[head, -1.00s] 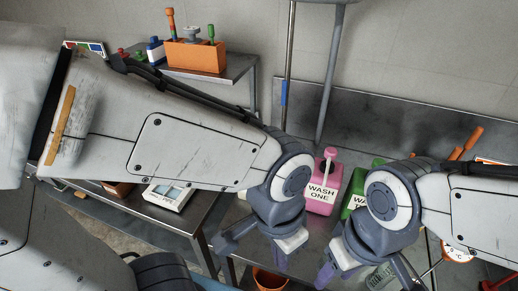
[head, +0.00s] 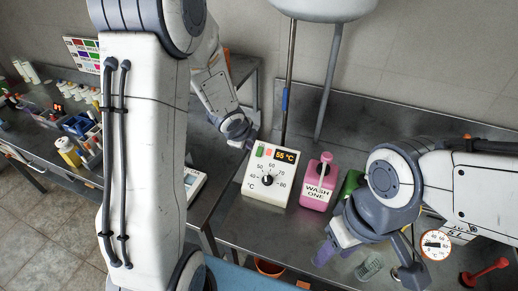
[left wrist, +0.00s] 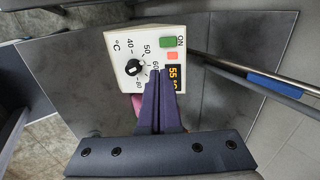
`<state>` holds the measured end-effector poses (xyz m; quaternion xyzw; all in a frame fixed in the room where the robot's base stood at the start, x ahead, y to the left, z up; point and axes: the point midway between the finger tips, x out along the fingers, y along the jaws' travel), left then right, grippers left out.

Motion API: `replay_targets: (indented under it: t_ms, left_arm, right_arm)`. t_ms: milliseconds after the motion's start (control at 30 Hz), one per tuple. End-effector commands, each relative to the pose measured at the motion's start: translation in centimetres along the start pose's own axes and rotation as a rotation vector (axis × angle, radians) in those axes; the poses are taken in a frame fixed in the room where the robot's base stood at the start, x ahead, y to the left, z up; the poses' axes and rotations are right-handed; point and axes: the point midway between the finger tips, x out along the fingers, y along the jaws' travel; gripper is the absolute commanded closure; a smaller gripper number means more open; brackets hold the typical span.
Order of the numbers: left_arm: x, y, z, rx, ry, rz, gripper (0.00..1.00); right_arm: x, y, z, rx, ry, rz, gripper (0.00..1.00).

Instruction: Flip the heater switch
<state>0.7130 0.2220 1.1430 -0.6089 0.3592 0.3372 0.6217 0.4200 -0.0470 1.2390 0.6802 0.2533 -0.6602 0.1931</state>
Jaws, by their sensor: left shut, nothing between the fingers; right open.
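The heater control box (head: 262,195) is white and stands on the metal bench, with a dial marked in °C and a display (head: 286,156) reading 55 °C. Its green switch (head: 261,150) sits at the box's upper left, beside a small red part. In the left wrist view the green switch (left wrist: 167,42) has ON printed beside it. My left gripper (head: 248,145) is shut and empty, close to the box's upper left. In the left wrist view its fingertips (left wrist: 158,73) overlap the box face below the switch; contact cannot be told. My right gripper (head: 364,264) is open over the bench.
A pink WASH ONE bottle (head: 316,190) stands right of the box, with a green bottle (head: 351,184) partly behind my right arm. A round gauge (head: 436,244) and a red tool (head: 487,270) lie further right. A vertical pole (head: 288,70) rises behind the box.

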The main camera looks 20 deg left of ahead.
Motion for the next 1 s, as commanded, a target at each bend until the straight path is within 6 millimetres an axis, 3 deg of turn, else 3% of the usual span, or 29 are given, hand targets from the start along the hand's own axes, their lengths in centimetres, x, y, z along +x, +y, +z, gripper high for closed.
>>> replay_targets:
  t_ms: [367, 767, 1000]
  left_arm:
    - [0.8, 0.1, -0.1, 0.000, 0.000, 0.001, 1.00]
    - [8.5, 0.3, -0.1, -0.002, 0.000, 0.002, 1.00]
    - [12.4, 0.1, -0.1, -0.002, 0.000, 0.002, 1.00]
  right_arm:
    - [0.5, 0.0, 0.0, 0.001, 0.000, 0.000, 0.50]
    - [3.8, 0.3, 0.2, 0.006, 0.000, 0.000, 0.50]
    - [4.0, 0.3, 0.2, 0.007, 0.000, 0.000, 0.50]
